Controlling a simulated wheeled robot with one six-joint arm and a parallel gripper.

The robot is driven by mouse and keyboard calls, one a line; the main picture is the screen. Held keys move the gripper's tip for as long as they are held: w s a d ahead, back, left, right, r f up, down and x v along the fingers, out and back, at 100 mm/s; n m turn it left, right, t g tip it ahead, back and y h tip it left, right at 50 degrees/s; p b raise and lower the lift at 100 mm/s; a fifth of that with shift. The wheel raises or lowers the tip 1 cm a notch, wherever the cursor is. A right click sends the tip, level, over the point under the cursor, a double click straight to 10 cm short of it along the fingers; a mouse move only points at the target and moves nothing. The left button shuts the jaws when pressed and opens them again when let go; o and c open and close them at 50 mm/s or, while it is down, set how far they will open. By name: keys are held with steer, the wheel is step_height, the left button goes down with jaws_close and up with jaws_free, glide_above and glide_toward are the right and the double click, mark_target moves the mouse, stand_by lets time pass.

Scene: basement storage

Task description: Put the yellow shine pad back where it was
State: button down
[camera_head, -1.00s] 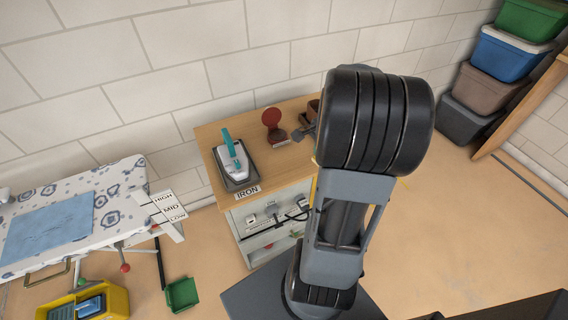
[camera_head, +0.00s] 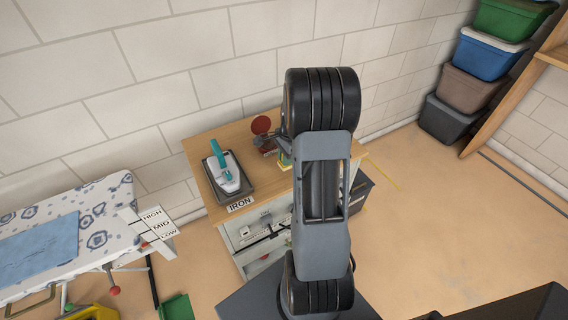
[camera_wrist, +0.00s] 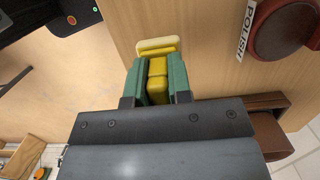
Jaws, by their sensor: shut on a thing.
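In the wrist view the yellow shine pad (camera_wrist: 157,86) is between the two green fingers of my gripper (camera_wrist: 157,70), which is shut on it. A paler yellow slab (camera_wrist: 158,46) shows just beyond the fingertips and looks like part of the pad. They are over the bare wooden top of the cabinet (camera_wrist: 205,70); I cannot tell whether the pad touches it.
A round dark red tin (camera_wrist: 285,25) by a POLISH label (camera_wrist: 245,28) and a brown leather-like item (camera_wrist: 255,115) are close to the gripper. An iron (camera_head: 228,175) sits left on the cabinet (camera_head: 215,135). Stacked bins (camera_head: 470,90) stand at the right.

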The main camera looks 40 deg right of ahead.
steer(key=shift+w+f, duration=0.2)
steer(key=shift+f, duration=0.05)
steer(key=shift+w+f, duration=0.15)
steer(key=shift+f, duration=1.5)
